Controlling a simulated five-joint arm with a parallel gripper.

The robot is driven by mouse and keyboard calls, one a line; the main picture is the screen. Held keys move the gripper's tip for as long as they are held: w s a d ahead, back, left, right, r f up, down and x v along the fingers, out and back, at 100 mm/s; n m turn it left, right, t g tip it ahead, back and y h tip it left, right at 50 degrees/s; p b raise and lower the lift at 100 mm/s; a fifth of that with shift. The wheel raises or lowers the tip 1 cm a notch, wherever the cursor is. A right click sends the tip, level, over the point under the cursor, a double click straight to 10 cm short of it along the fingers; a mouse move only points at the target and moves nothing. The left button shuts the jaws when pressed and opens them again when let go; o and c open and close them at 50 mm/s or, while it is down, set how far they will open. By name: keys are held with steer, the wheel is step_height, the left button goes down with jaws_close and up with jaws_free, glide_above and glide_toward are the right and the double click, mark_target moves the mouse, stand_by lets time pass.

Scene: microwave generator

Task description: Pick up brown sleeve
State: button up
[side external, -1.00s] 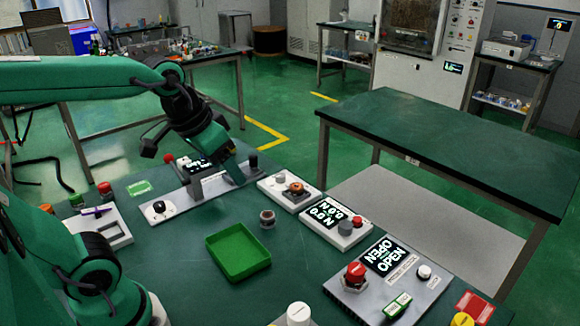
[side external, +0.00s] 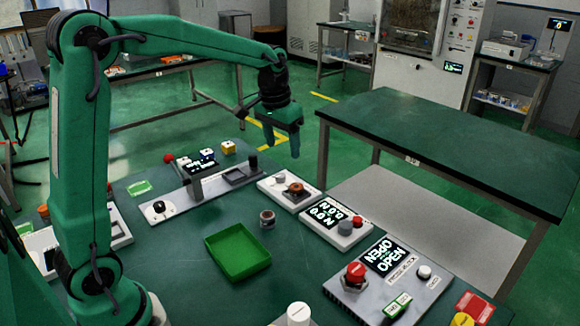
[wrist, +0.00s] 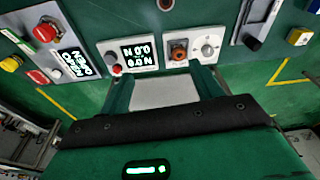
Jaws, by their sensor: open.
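A brown, ring-like piece (side external: 297,188), the brownest thing in view, sits on a white device at the back right of the bench. In the wrist view it is an orange-brown piece (wrist: 178,50) beside a round knob. A small grey-brown cylinder (side external: 267,218) stands on the bench nearer the green tray. I cannot tell for certain which of the two is the sleeve. My gripper (side external: 281,146) is open and empty, pointing down, above and behind the white device. In the wrist view its two fingers (wrist: 163,82) are spread apart with nothing between them.
A green tray (side external: 212,259) lies mid-bench. A display box (side external: 338,224) with a red button stands right of the white device. A control panel (side external: 338,285) is front right.

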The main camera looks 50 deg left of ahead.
steer(key=g, duration=0.2)
glide_above(296, 186)
steer(key=shift+n, duration=0.3)
steer(key=f, duration=1.1)
steer(key=shift+s, duration=0.2)
steer(key=shift+f, duration=0.1)
steer(key=shift+d+f, duration=0.1)
steer(key=shift+f, duration=1.15)
steer(key=shift+w+f, duration=0.15)
steer(key=shift+f, duration=2.45)
steer(key=c, duration=1.4)
